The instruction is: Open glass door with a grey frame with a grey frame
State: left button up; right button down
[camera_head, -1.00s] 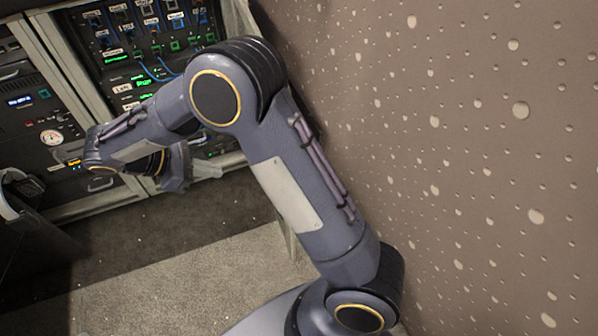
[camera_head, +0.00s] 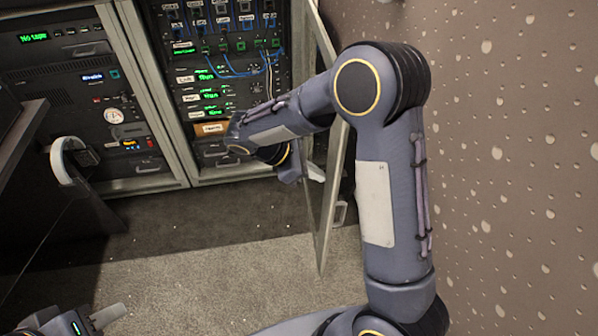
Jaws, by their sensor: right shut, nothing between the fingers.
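The glass door with a grey frame (camera_head: 322,232) stands swung out from the right side of the right-hand rack, roughly edge-on to me. Part of it is hidden behind my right arm. A pale handle (camera_head: 341,213) shows low on its right side. My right gripper (camera_head: 291,170) is shut and empty, pointing down by the inner, left side of the door. I cannot tell whether it touches the frame. A part of my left gripper (camera_head: 108,317) shows at the bottom left edge, mostly cut off, and its jaws cannot be made out.
The open right rack (camera_head: 225,75) shows blue cables and green labels. A left rack (camera_head: 70,85) with a dial stands beside it. A dark desk (camera_head: 20,130) and a chair-like item with a pale arm (camera_head: 66,162) are at left. A perforated wall (camera_head: 510,150) is close at right. Carpet between is clear.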

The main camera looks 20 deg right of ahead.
jog(key=shift+s+d, duration=0.15)
jog(key=shift+d, duration=0.25)
jog(key=shift+d, duration=0.1)
